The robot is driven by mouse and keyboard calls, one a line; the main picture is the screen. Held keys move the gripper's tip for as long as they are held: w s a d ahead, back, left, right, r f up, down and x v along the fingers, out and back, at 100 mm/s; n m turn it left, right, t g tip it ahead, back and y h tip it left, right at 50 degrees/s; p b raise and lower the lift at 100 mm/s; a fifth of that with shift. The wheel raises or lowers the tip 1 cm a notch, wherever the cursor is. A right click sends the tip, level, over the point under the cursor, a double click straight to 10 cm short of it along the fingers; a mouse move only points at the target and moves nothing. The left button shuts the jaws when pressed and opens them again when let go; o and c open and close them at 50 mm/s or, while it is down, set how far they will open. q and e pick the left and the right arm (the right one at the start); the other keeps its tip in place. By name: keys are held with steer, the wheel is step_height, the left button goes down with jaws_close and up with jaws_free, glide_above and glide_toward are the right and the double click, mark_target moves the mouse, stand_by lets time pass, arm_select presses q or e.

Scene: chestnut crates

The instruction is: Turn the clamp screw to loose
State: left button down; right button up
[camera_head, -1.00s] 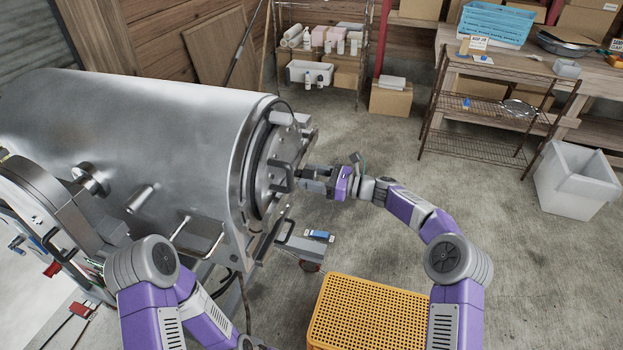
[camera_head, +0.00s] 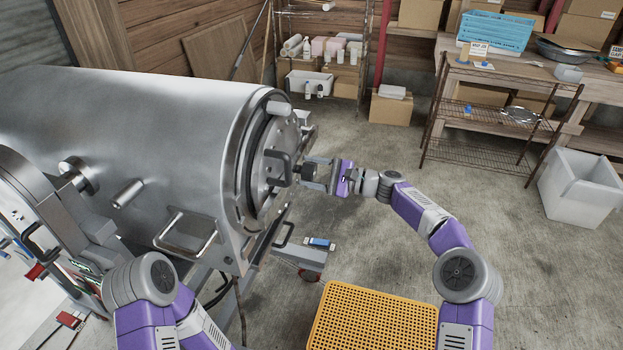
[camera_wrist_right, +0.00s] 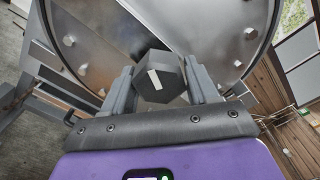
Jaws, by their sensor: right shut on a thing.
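The clamp screw has a dark, faceted knob (camera_wrist_right: 160,78) with a white mark on its end, and it sits in front of the steel drum's round door (camera_head: 262,168). My right gripper (camera_wrist_right: 163,84) is shut on this knob, with one grey finger on each side of it in the right wrist view. In the head view, my right gripper (camera_head: 312,174) reaches the door from the right and partly covers the knob. Whether the screw is tight or loose I cannot tell. My left arm shows at the lower left, but its gripper is out of view.
A yellow perforated crate (camera_head: 372,318) stands below my right arm. A wire shelf (camera_head: 483,150) and a white bin (camera_head: 580,185) are at the right. Open concrete floor lies between.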

steer(key=n+b, duration=0.4)
steer(key=n, duration=0.1)
steer(key=shift+f+n, duration=0.15)
steer(key=shift+n, duration=0.15)
steer(key=n+b, duration=0.2)
steer(key=n, duration=0.2)
steer(key=n+b, duration=0.1)
steer(key=n, duration=0.3)
steer(key=shift+r, duration=0.2)
steer(key=n, duration=0.5)
steer(key=shift+r+b, duration=0.1)
steer(key=shift+b, duration=0.2)
steer(key=shift+n, duration=0.3)
steer(key=o, duration=1)
steer(key=p+v, duration=0.1)
steer(key=v, duration=0.6)
steer(key=shift+s+d, duration=0.1)
steer(key=shift+d, duration=0.15)
